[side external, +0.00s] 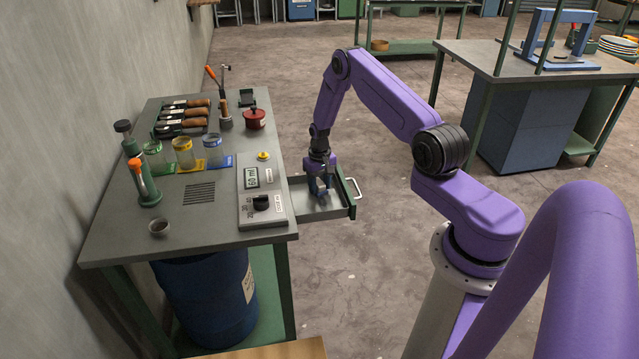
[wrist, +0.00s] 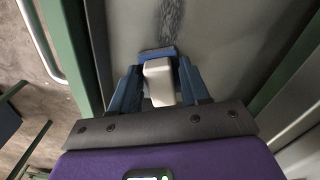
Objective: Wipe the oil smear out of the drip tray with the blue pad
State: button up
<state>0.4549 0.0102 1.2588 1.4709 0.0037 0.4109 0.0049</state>
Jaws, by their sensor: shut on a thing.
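The drip tray (side external: 335,211) is pulled out from the right side of the bench and shows as a grey floor in the wrist view (wrist: 222,38). My gripper (side external: 319,191) points down into it. In the wrist view, my gripper (wrist: 158,75) is shut on the white handle block of the blue pad (wrist: 155,53). The pad lies at or very near the tray floor; contact is hard to tell. The dark speckled oil smear (wrist: 170,18) runs away from the pad's far edge toward the top of the picture. My gripper hides the floor beneath it.
A control box with a display and knob (side external: 262,197) sits on the bench (side external: 200,222) beside the tray. Open floor lies right of the tray.

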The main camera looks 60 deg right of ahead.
aim_at(327, 204)
jog(key=shift+s+a, duration=3.4)
jog(key=shift+s, duration=0.1)
notch_tip(327, 204, up, 8)
jog(key=shift+s+a+f, duration=0.1)
jog(key=shift+a+f, duration=0.1)
jog(key=shift+f, duration=0.9)
jog(key=shift+a+f, duration=0.15)
jog(key=shift+f, duration=0.9)
jog(key=shift+a+f, duration=0.1)
jog(key=shift+f, duration=0.5)
jog(key=shift+c, duration=1.4)
jog(key=shift+s+a+f, duration=0.1)
jog(key=shift+f, duration=0.25)
grip_shut()
